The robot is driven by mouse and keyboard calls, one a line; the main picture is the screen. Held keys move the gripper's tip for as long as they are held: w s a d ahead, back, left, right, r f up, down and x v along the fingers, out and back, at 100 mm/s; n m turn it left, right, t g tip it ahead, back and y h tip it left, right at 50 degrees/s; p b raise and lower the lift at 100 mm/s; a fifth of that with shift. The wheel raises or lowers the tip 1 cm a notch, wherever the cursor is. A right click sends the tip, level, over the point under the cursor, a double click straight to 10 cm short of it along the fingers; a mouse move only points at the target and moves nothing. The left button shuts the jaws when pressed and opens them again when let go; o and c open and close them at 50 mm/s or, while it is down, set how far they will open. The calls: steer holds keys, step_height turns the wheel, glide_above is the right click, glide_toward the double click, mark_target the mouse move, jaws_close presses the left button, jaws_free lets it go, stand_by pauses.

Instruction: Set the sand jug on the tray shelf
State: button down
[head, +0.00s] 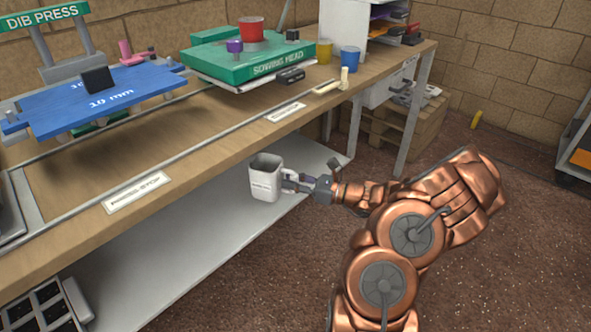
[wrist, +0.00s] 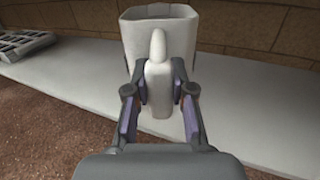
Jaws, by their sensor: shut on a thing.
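My gripper (head: 290,182) is shut on the jug's handle from the right. In the wrist view, the jug (wrist: 180,42) stands straight ahead, and my gripper's fingers (wrist: 158,95) close on either side of its handle. The pale grey shelf (head: 165,255) lies beneath the jug. I cannot tell whether the jug's base touches it.
The wooden bench top (head: 225,125) overhangs the shelf. It carries a blue press plate (head: 110,100), a green sowing head (head: 250,62), a yellow cup (head: 324,52) and a blue cup (head: 349,60). A plug tray (head: 45,305) sits at the shelf's near left. The shelf's middle is clear.

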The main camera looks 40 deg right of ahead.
steer(key=w+d+f+b, duration=0.1)
steer(key=w+d, duration=0.1)
steer(key=d, duration=0.1)
steer(key=w+d+f+b, duration=0.1)
steer(key=w+d+f, duration=0.1)
steer(key=w+d, duration=0.1)
steer(key=w+d+f+b, duration=0.2)
steer(key=w+d, duration=0.1)
steer(key=d, duration=0.2)
steer(key=shift+d, duration=0.1)
steer(key=shift+r, duration=0.15)
stand_by(0.4)
steer(key=c, duration=1)
jaws_free()
